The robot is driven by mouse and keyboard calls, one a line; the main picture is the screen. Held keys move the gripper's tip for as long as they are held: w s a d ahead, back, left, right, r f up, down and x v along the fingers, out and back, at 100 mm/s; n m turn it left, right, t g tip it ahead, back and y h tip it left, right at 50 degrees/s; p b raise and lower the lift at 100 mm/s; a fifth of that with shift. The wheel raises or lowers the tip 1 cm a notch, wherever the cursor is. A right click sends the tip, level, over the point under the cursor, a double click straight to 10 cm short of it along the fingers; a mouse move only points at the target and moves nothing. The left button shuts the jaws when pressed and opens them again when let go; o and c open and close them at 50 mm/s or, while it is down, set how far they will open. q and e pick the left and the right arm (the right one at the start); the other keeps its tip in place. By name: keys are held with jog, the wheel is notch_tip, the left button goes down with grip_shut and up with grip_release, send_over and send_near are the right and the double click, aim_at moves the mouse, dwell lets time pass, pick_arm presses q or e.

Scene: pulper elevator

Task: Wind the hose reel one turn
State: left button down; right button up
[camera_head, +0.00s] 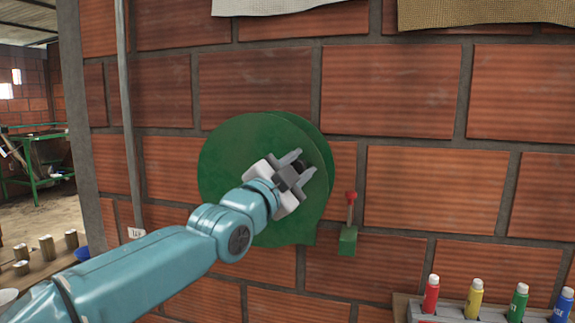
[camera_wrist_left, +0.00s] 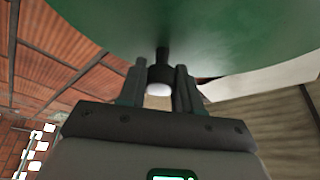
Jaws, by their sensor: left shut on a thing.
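The hose reel (camera_head: 228,150) is a green round drum mounted on the brick wall, in the middle of the head view. Its green face (camera_wrist_left: 215,30) fills the top of the left wrist view. My left gripper (camera_head: 299,163) is in front of the reel's right part, shut on the dark crank handle (camera_wrist_left: 161,72). The handle has a pale end and sits between the two fingers in the wrist view. In the head view the gripper mostly hides the handle. No hose can be made out. My right gripper is not in view.
A small green box with a red-knobbed lever (camera_head: 350,205) is on the wall just right of the reel. A rack of colored bottles (camera_head: 475,300) stands at the lower right. A vertical pipe (camera_head: 127,110) runs up the wall at left. Cloth sacks (camera_head: 480,12) hang above.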

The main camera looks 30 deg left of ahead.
aim_at(320, 188)
pick_arm(q)
jog(key=shift+w+d+f+m+g+h+p, duration=0.1)
jog(key=shift+d+f+m+g+h+p, duration=0.2)
jog(key=shift+f+m, duration=0.7)
jog(key=shift+d+f+m+g+h+p, duration=0.1)
jog(key=shift+d+f+m+g+h, duration=0.2)
jog(key=shift+f+m, duration=0.65)
jog(key=shift+w+d+f+m+g+h+p, duration=0.15)
jog(key=shift+f+m+g, duration=0.25)
jog(key=shift+f+m, duration=0.55)
jog(key=shift+s+r, duration=0.1)
jog(key=shift+r, duration=0.1)
jog(key=c, duration=1.1)
grip_release()
jog(key=o, duration=0.3)
jog(key=shift+d, duration=0.15)
jog(key=shift+s+a, duration=0.25)
jog(key=s, duration=0.5)
jog(key=s+a+f, duration=0.1)
jog(key=s, duration=0.4)
jog(key=s+a, duration=0.1)
jog(key=s, duration=0.4)
jog(key=shift+s+f+p, duration=0.15)
jog(key=shift+s+p, duration=0.1)
jog(key=shift+p, duration=0.1)
